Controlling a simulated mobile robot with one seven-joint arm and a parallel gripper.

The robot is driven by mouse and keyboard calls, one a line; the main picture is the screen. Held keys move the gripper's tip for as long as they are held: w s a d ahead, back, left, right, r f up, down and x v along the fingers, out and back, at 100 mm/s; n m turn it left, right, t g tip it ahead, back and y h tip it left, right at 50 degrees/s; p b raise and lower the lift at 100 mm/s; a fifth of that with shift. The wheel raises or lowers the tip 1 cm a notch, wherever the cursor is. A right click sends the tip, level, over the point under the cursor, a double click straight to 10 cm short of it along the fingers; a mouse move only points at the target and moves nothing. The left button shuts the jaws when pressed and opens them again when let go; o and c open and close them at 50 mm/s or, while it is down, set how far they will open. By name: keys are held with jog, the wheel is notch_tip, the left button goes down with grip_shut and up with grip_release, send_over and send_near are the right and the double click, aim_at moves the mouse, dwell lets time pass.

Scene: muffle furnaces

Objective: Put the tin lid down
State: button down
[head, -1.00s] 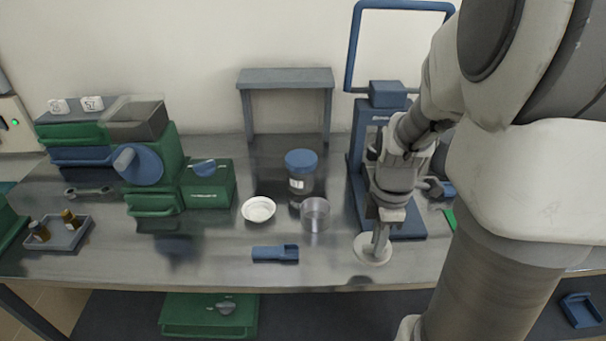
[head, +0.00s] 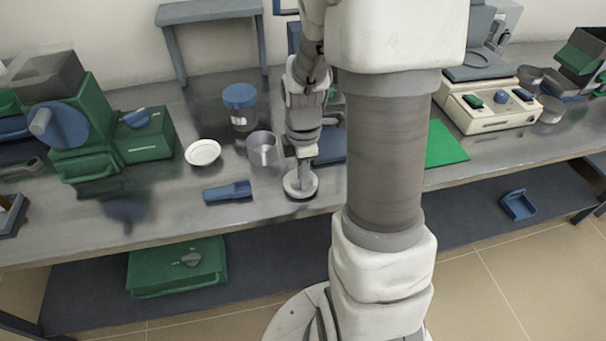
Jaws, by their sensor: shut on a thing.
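My gripper (head: 301,168) points down over the front of the steel bench, shut on a pale round tin lid (head: 292,186). The lid is roughly flat, at or just above the bench top near the front edge; I cannot tell whether it touches. The gripper hides part of the lid's middle.
A blue scoop (head: 228,192) lies left of the lid. A white dish (head: 203,152) and a blue-capped jar (head: 240,105) stand further back. A green mat (head: 444,146) lies to the right. Bare bench (head: 262,205) shows between the scoop and the lid.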

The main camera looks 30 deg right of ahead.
jog(key=shift+f, duration=0.2)
jog(key=c, duration=0.9)
grip_release()
jog(key=shift+r, duration=0.1)
jog(key=shift+o, duration=0.2)
jog(key=shift+r, duration=0.1)
notch_tip(320, 180, up, 12)
jog(key=p, duration=0.3)
jog(key=shift+r, duration=0.1)
jog(key=s+a+r+m+t+p, duration=0.2)
jog(key=s+a+r+m+p, duration=0.1)
jog(key=s+a+r+m, duration=0.2)
jog(key=s+a+r+m+t+p, duration=0.3)
jog(key=r+m, duration=0.6)
jog(key=r, duration=0.5)
jog(key=s+a+p, duration=0.1)
jog(key=s+a, duration=0.1)
jog(key=s, duration=0.1)
jog(key=shift+a+m+t, duration=0.3)
jog(key=shift+m, duration=0.1)
